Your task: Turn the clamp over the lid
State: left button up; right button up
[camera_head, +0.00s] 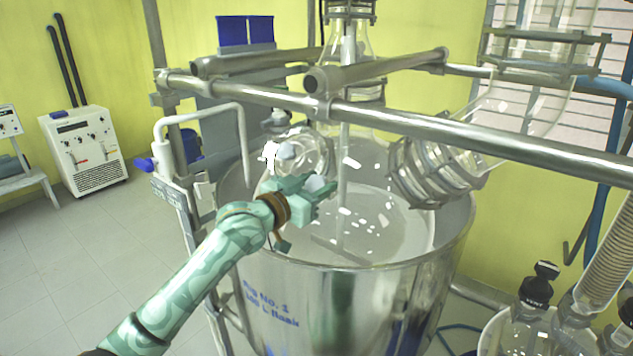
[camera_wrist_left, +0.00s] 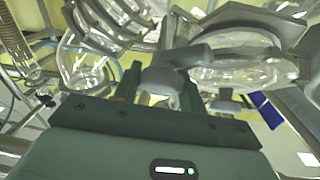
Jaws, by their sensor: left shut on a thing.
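My left gripper (camera_head: 316,188) is over the front left of the large glass reactor (camera_head: 385,215), beside its small glass port. A round clear glass lid (camera_head: 305,150) covers that port, just behind the gripper. In the left wrist view the gripper (camera_wrist_left: 160,85) is shut on a grey piece of the clamp (camera_wrist_left: 165,80), which sits between the two green fingers. A grey arm of the clamp (camera_wrist_left: 190,56) reaches from there toward the clear lid (camera_wrist_left: 240,72). The fingers hide part of the clamp in the head view. My right gripper is not in view.
The steel bath (camera_head: 345,290) surrounds the reactor. Glass bottles (camera_head: 530,310) stand at the lower right.

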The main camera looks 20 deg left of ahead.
pick_arm(q)
jog(key=shift+w+a+f+m+h+b, duration=0.15)
jog(key=shift+m+h+b, duration=0.3)
jog(key=shift+m, duration=0.35)
jog(key=m+g+h+b, duration=0.1)
jog(key=m+b, duration=0.2)
jog(key=b, duration=0.1)
jog(key=m+g+h+b, duration=0.1)
jog(key=m+g+b, duration=0.1)
jog(key=b, duration=0.3)
jog(key=m+g+h+b, duration=0.2)
jog(key=m+b, duration=0.1)
jog(key=b, duration=0.1)
jog(key=shift+f+m, duration=0.3)
jog(key=shift+r+m+g+b, duration=0.15)
jog(key=shift+m+g+b, duration=0.25)
jog(key=shift+m+b, duration=0.1)
jog(key=shift+d+r+m+g, duration=0.15)
jog(key=shift+d+m+g, duration=0.05)
jog(key=shift+m+g, duration=0.25)
jog(key=shift+s+r+m+g+p, duration=0.1)
jog(key=shift+r+m+g+p, duration=0.05)
jog(key=shift+m+g+p, duration=0.4)
jog(key=shift+s+r+m+g+p, duration=0.1)
jog(key=shift+m+g+p, duration=0.25)
jog(key=shift+m, duration=0.25)
jog(key=shift+f+m+g+p, duration=0.15)
jog(key=shift+m+g+p, duration=0.3)
jog(key=shift+m+p, duration=0.3)
